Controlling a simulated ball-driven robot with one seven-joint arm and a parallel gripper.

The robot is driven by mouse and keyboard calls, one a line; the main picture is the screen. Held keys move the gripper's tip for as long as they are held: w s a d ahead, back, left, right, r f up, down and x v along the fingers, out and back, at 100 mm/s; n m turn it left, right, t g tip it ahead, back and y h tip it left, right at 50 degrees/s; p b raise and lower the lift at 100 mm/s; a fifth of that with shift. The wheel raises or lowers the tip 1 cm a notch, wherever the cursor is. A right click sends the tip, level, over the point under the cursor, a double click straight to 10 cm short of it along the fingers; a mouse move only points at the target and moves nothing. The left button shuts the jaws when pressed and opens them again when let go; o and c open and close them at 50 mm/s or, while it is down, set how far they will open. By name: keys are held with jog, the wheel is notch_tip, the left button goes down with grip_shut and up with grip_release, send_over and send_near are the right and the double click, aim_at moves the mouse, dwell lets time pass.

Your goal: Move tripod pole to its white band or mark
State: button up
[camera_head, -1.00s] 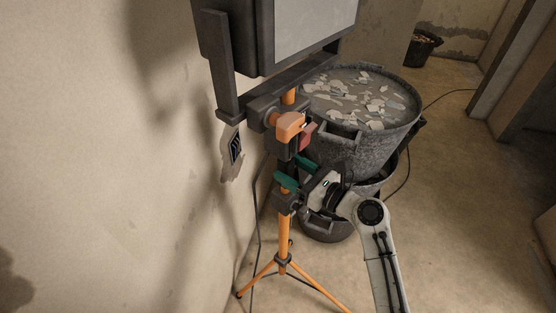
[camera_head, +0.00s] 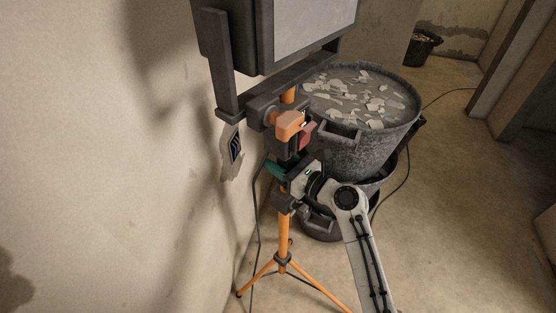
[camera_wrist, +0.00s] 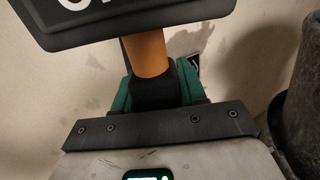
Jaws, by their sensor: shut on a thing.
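The tripod pole (camera_head: 285,235) is orange and stands upright on splayed legs, with a black sleeve partway up. My gripper (camera_head: 281,171) has green fingers and is shut on the pole at the black sleeve, below the clamp with the orange knob (camera_head: 289,124). In the wrist view the green fingers (camera_wrist: 153,88) lie on both sides of the black sleeve (camera_wrist: 153,90), with orange pole (camera_wrist: 148,52) above it. I cannot make out a white band or mark on the pole in either view.
A lamp panel (camera_head: 312,25) in a dark frame tops the pole, close to the wall (camera_head: 90,150). Stacked grey buckets (camera_head: 365,150), the upper filled with rubble, stand right behind the pole. A cable (camera_head: 405,175) runs on the floor. Open floor (camera_head: 450,220) lies right.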

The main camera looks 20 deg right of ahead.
aim_at(310, 131)
grip_shut()
notch_tip(310, 131, up, 14)
jog(key=p, duration=1.5)
jog(key=shift+r, duration=0.15)
jog(key=o, duration=0.6)
grip_release()
jog(key=shift+c, duration=0.2)
jog(key=b+v, duration=0.1)
jog(key=v, duration=1)
